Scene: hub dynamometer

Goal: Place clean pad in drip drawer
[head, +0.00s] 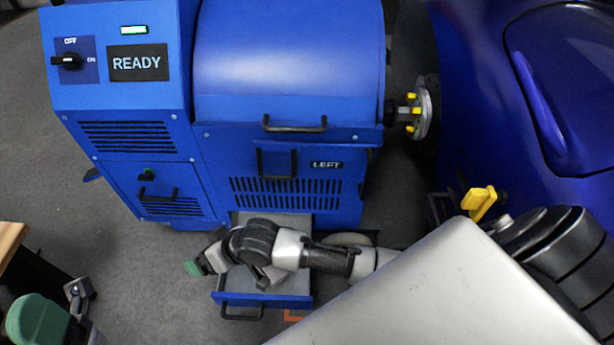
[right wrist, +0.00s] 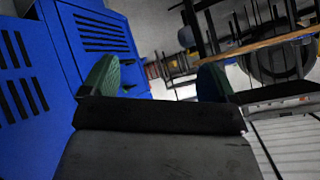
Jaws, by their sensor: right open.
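The drip drawer (head: 241,301) is pulled out from the bottom of the blue machine. A flat grey surface (head: 292,282) shows inside it; I cannot tell whether this is the clean pad or the drawer floor. My right arm crosses above the drawer and hides much of it. My right gripper (head: 197,266) is just left of the drawer, over the floor. In the right wrist view its green fingertips (right wrist: 157,80) are apart with nothing seen between them. My left gripper (head: 62,312) is partly in view at the bottom left, and its opening is unclear.
The blue machine (head: 290,60) with a READY display (head: 138,63) fills the back. A wooden table edge (head: 12,243) is at the far left. A dark blue car body (head: 560,90) and a yellow-topped part (head: 480,203) are at the right. Grey floor lies left of the drawer.

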